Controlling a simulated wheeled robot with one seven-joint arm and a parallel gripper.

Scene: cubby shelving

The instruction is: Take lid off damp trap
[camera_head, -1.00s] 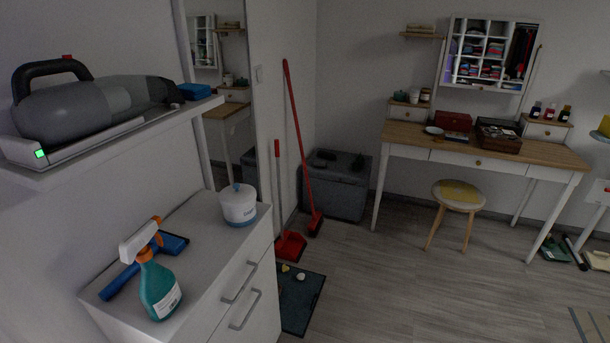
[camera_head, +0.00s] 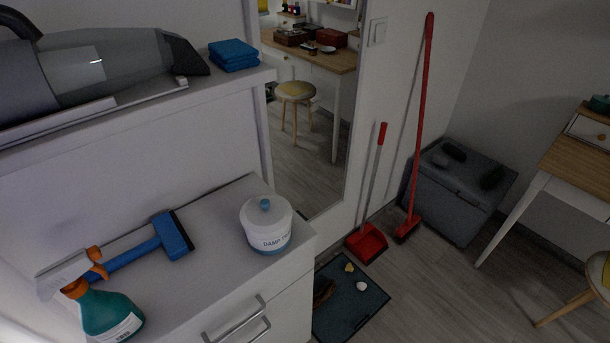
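The damp trap (camera_head: 265,231) is a round white tub with "DAMP" lettering and a blue band at its base. It stands upright near the right end of the white cabinet top. My gripper is not in view.
A teal spray bottle (camera_head: 109,314) and a blue squeegee (camera_head: 150,252) are left of the trap on the cabinet (camera_head: 215,215). A shelf with a handheld vacuum (camera_head: 95,70) and blue cloths (camera_head: 233,56) overhangs behind. A mirror (camera_head: 305,125) stands behind right; a red broom (camera_head: 420,120) leans beyond.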

